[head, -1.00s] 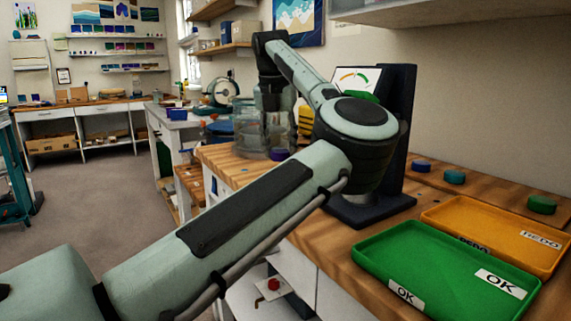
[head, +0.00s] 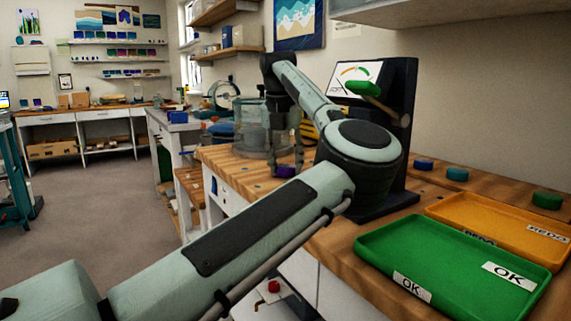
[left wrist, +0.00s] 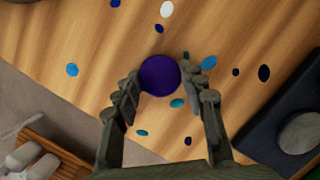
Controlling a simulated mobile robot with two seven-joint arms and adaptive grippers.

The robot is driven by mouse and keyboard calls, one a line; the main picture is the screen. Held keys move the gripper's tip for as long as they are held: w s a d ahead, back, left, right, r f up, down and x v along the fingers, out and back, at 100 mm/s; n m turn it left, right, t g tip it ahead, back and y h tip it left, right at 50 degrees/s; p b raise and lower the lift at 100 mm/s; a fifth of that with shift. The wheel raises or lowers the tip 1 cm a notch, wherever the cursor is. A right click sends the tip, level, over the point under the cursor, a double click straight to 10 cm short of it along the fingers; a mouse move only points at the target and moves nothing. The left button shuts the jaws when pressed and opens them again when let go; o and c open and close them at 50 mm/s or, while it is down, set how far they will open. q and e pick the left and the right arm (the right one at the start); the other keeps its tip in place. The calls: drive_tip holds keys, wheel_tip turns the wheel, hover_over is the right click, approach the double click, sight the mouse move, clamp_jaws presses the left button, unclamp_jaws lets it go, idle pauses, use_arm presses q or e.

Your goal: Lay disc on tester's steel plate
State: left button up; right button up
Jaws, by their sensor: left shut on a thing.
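My left gripper (head: 286,160) is shut on a purple disc (head: 286,172) at the near edge of the wooden bench. In the left wrist view the purple disc (left wrist: 160,75) sits between the fingertips, over the spotted bench top; its height is hard to tell. The tester (head: 398,110), a dark upright stand with a dial and green-ended lever, is right of the gripper, partly behind my arm. Its round grey steel plate (left wrist: 300,133) shows bare on the dark base in the left wrist view, right of the disc. The plate is hidden in the head view. My right gripper is out of view.
A green OK tray (head: 455,265) and an orange REDO tray (head: 505,228) lie at the right front. A clear glass vessel (head: 252,128) stands behind the gripper.

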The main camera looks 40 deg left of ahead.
use_arm(q)
drive_tip(key=shift+f, duration=0.1)
drive_tip(key=o, duration=1.1)
drive_tip(key=shift+o, duration=0.2)
